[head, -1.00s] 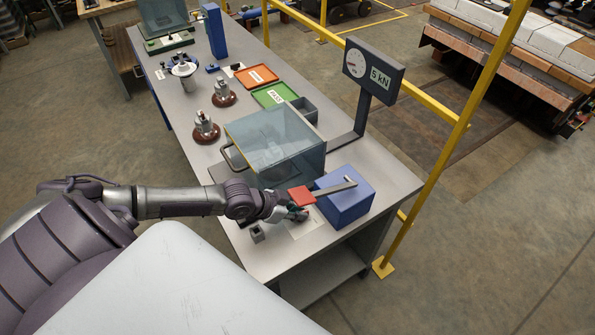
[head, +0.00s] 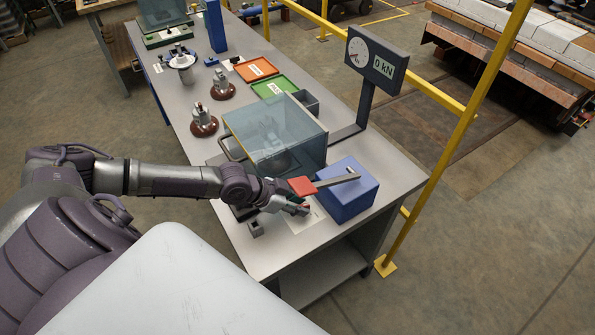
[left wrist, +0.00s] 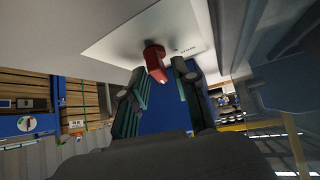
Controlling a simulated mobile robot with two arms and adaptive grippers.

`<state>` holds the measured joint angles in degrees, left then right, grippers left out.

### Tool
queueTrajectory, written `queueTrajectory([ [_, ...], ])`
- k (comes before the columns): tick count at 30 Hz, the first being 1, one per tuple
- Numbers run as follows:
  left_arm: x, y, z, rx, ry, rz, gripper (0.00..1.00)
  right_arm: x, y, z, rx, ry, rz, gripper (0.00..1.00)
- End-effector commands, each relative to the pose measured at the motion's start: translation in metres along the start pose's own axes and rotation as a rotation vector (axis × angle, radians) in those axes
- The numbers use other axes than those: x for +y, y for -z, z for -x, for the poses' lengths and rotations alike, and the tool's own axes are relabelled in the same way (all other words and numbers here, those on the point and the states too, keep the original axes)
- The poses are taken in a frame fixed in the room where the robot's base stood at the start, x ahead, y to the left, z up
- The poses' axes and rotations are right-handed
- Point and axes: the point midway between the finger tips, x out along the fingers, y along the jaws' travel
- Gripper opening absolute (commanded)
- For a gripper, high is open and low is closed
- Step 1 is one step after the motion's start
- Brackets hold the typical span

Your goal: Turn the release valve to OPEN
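The release valve's red handle (left wrist: 155,62) shows in the left wrist view, on a white label plate (left wrist: 120,38) with small print I cannot read fully. My left gripper (head: 300,208) is low over the front of the bench, beside the blue pump block (head: 347,192). In the left wrist view its two fingers (left wrist: 161,88) stand apart with the red handle between their tips. The handle is nearer the left finger; I cannot tell if they touch. In the head view the gripper largely hides the valve. The gauge (head: 373,60) reads 0 kN. My right gripper is not in view.
A clear-walled box (head: 270,135) stands close behind. Two brown-based insulators (head: 204,124), an orange tray (head: 256,69) and a green tray (head: 274,87) are farther back.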

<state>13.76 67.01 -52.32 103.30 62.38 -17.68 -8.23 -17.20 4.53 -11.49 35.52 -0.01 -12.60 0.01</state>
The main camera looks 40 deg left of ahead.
Motion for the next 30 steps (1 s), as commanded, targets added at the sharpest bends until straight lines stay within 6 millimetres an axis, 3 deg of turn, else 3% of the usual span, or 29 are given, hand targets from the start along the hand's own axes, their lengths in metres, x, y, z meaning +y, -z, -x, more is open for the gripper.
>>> queueTrajectory([
  [9, 0.000, -0.001, 0.001, -0.001, 0.000, 0.000, 0.38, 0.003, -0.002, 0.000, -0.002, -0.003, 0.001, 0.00],
  [13, -0.001, -0.001, 0.011, -0.002, 0.001, -0.002, 0.38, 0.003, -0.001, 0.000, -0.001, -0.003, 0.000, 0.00],
  [24, -0.001, -0.002, 0.084, -0.007, 0.001, -0.004, 0.38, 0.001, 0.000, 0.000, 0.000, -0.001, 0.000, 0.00],
  [30, 0.000, -0.001, 0.110, -0.004, -0.002, 0.000, 0.38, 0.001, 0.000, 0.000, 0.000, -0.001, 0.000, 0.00],
])
